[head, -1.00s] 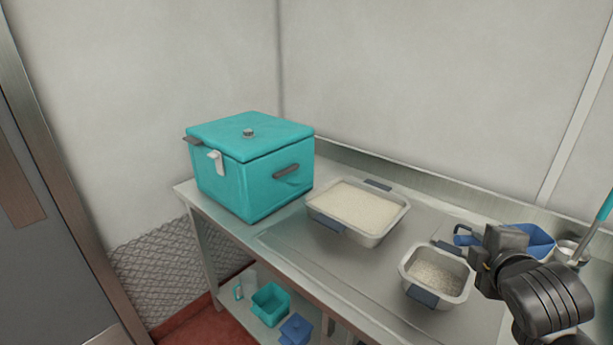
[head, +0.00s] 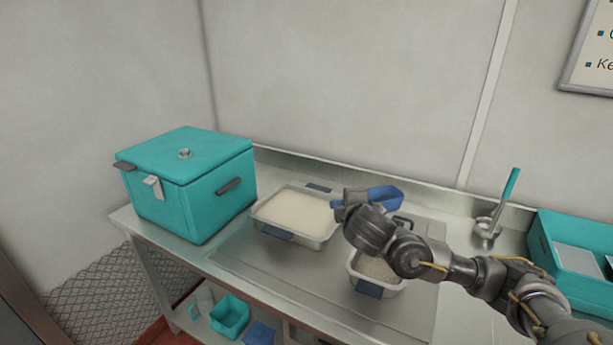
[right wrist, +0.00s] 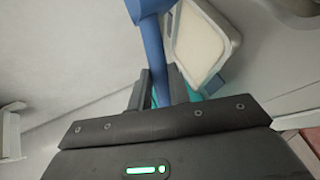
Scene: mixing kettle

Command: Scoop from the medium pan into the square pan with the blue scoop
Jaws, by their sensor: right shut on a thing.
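My right gripper (head: 354,200) is shut on the handle of the blue scoop (head: 385,194). In the right wrist view the blue handle (right wrist: 158,55) stands between the two fingers (right wrist: 160,85). The scoop is raised, behind the square pan and right of the larger pan. The larger rectangular pan (head: 327,237), which I take as the medium pan, holds pale fine material, and part of it shows in the right wrist view (right wrist: 232,32). The small square pan (head: 393,289) holds pale grains and is partly hidden by my right arm. My left gripper is not in view.
A lidded teal box (head: 185,185) stands on the counter's left end. A metal holder with a teal-handled tool (head: 510,183) and another teal container (head: 545,262) are at right. Teal (head: 229,318) and blue bins sit on the lower shelf. A wall is behind.

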